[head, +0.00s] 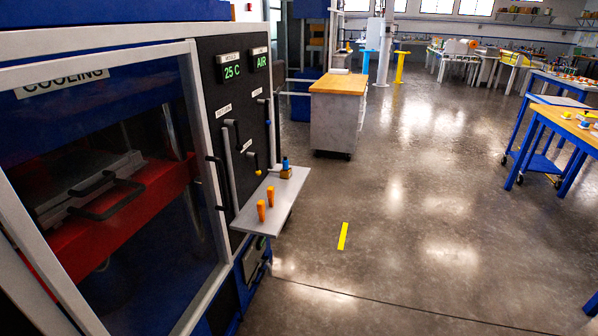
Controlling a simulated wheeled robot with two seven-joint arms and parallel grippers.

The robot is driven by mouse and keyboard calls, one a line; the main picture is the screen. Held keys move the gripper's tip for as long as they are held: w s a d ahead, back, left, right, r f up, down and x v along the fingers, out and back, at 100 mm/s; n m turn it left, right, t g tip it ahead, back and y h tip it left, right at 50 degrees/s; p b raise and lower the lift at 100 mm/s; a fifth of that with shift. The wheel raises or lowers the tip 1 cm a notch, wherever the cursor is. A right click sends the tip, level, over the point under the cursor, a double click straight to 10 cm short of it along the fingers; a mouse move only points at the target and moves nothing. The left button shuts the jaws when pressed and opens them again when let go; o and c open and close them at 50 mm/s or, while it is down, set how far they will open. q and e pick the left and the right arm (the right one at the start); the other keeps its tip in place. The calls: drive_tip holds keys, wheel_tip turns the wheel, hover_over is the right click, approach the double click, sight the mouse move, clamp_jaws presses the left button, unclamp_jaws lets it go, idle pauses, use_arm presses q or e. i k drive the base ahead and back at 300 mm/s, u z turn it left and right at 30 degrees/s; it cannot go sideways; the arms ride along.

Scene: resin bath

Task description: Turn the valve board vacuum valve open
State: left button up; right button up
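The valve board (243,60) is the black upright panel on the right side of the large machine at left. Several small levers sit below white labels too small to read. One dark lever (235,130) is at the left, one (264,102) at the upper right, and a yellow-tipped lever (254,163) lower down. I cannot tell which is the vacuum valve or whether it is open. Neither of my grippers is in view.
A grey shelf (250,222) juts out below the board, holding two orange pieces (266,204) and a blue-topped item (286,170). A wooden-topped cabinet (338,110) stands beyond. Blue-legged tables (560,130) are at right. The floor (430,240) between is clear, with a yellow strip (343,236).

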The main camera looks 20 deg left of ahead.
sight(257, 165)
drive_tip(key=z, duration=0.95)
drive_tip(key=i, duration=1.65)
drive_tip(key=u, duration=0.55)
drive_tip(key=i, duration=0.85)
drive_tip(key=u, duration=0.85)
